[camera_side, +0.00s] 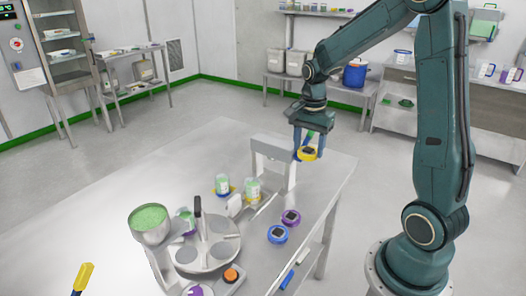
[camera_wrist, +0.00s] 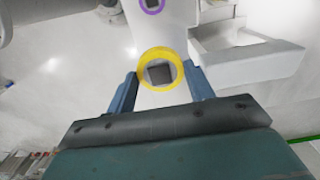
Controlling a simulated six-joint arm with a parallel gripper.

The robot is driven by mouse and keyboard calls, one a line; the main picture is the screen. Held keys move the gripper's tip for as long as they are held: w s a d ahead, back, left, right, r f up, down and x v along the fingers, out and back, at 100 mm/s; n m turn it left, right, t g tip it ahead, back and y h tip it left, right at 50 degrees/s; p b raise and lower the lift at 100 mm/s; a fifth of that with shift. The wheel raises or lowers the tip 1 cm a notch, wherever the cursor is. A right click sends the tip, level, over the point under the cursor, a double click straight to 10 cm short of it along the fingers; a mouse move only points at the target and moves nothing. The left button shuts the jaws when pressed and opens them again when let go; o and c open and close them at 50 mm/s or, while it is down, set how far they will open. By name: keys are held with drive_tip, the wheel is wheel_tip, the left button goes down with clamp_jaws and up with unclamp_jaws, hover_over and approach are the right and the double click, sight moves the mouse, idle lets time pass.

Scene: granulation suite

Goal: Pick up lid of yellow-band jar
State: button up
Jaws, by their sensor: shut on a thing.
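The lid (camera_side: 307,153) with a yellow rim and a dark square middle is between the fingers of my gripper (camera_side: 308,147) in the side view. My gripper is shut on it and holds it in the air near the back right of the table. In the wrist view the yellow lid (camera_wrist: 160,68) sits between the two blue fingers of my gripper (camera_wrist: 160,78). Two jars with green contents, a left one (camera_side: 222,186) and a right one (camera_side: 252,190), stand on the table below.
A white frame (camera_side: 272,150) stands close beside my gripper. A purple lid (camera_side: 291,217) and a blue lid (camera_side: 277,234) lie near the table's right edge. A bowl of green granules (camera_side: 150,219) and a round plate (camera_side: 207,262) stand in front.

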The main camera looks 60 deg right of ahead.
drive_tip(key=shift+r, duration=0.7)
